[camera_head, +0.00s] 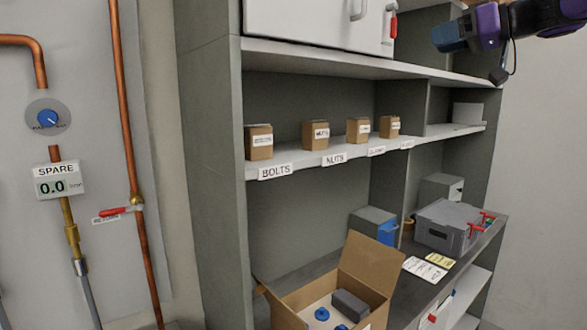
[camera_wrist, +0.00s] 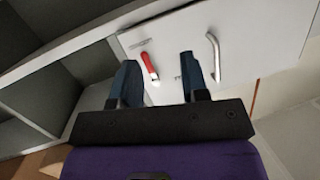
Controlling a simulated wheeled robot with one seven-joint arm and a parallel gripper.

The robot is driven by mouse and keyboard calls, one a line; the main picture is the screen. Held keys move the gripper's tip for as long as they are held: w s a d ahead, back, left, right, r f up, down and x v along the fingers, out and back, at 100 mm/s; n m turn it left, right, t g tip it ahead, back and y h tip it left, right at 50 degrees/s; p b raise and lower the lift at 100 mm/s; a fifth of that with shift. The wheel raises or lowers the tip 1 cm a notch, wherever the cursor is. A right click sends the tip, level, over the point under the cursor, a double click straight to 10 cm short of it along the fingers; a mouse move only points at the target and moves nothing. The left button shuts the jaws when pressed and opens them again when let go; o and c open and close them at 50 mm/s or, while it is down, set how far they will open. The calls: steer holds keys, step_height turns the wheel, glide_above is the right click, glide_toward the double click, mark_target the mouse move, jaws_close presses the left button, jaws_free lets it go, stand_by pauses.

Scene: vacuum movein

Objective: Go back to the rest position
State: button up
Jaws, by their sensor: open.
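My gripper (camera_wrist: 158,82) shows in the wrist view with its two dark blue fingers spread apart and nothing between them. Behind the fingers is a white cabinet door with a red-handled latch (camera_wrist: 149,65) and a metal handle (camera_wrist: 213,57); I cannot tell how far off they are. In the head view, my purple arm reaches in at the top right, with the blue gripper end (camera_head: 448,38) pointing left toward the upper cabinet (camera_head: 310,20). The fingertips are not clear in that view.
Grey shelving holds small labelled boxes (camera_head: 316,135) on a middle shelf. Below stand an open cardboard box (camera_head: 372,263) with items inside and a grey case (camera_head: 447,227) with red latches. Copper pipes (camera_head: 125,100) and a gauge (camera_head: 48,117) are on the left wall. The right wall looks bare.

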steer(key=s+a+f+m+g+h, duration=0.2)
steer(key=s+a+f+h, duration=0.1)
steer(key=s+f, duration=0.4)
steer(key=s+a+f+m+g+h, duration=0.2)
steer(key=s+f, duration=0.5)
steer(key=s+d+f+m+h, duration=0.1)
steer(key=s+f+m+h, duration=0.1)
steer(key=s+f, duration=0.5)
steer(key=s+d+f+m+g+h, duration=0.1)
steer(key=s+f+h, duration=0.3)
steer(key=s+f, duration=0.4)
steer(key=shift+s+d+f+m+h, duration=0.3)
steer(key=shift+f+m+h, duration=0.1)
steer(key=shift+f, duration=0.3)
